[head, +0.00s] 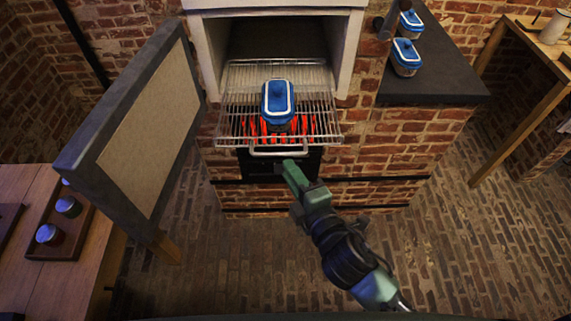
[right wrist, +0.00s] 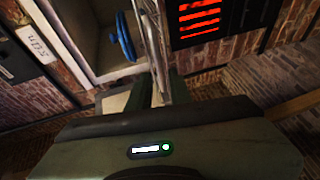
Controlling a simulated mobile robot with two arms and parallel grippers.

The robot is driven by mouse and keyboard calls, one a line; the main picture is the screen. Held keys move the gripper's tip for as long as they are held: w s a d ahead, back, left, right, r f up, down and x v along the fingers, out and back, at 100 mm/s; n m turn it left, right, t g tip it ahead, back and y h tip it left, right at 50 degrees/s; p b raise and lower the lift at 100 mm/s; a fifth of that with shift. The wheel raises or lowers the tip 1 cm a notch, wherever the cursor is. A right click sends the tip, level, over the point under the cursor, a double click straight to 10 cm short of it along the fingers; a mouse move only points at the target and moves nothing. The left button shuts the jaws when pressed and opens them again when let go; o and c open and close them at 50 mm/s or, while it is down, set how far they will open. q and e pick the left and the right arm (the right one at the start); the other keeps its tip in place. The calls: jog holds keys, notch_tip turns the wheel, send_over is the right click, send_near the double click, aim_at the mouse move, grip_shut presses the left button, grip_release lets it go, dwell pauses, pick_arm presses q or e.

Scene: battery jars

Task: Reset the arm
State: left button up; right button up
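My right arm comes in from the bottom right of the head view, and its green gripper (head: 288,166) is just below and in front of the handle (head: 281,152) of a wire rack (head: 240,80). In the right wrist view, the two fingers (right wrist: 158,92) stand apart, with the rack's metal bars in line with the gap between them. I cannot tell whether they touch the handle. My left gripper is not in view.
A dark counter (head: 440,80) holds more blue-lidded containers (head: 405,57). Floor is clear at lower right.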

jog(key=shift+s, duration=0.1)
jog(key=shift+f, duration=0.1)
dwell(0.4)
jog(key=s+d+f+m+g+h, duration=0.1)
jog(key=s+d+f+m+g, duration=0.2)
jog(key=f, duration=0.8)
jog(key=s+d+f+m+g+h, duration=0.15)
jog(key=d+f, duration=0.35)
jog(key=f, duration=0.6)
jog(key=s+d+f+m+g+h, duration=0.1)
jog(key=d+f+m+g+h, duration=0.2)
jog(key=f, duration=0.8)
jog(key=s+d+f+m+g, duration=0.2)
jog(key=s+d+f+m, duration=0.4)
jog(key=s+f, duration=0.7)
jog(key=s+d+f+m+g, duration=0.2)
jog(key=s+f, duration=0.1)
jog(key=s, duration=0.6)
jog(key=s+d+f+m+g, duration=0.2)
jog(key=s+f+m, duration=0.1)
jog(key=s, duration=0.7)
jog(key=shift+f+m+h, duration=0.35)
jog(key=shift+f, duration=0.2)
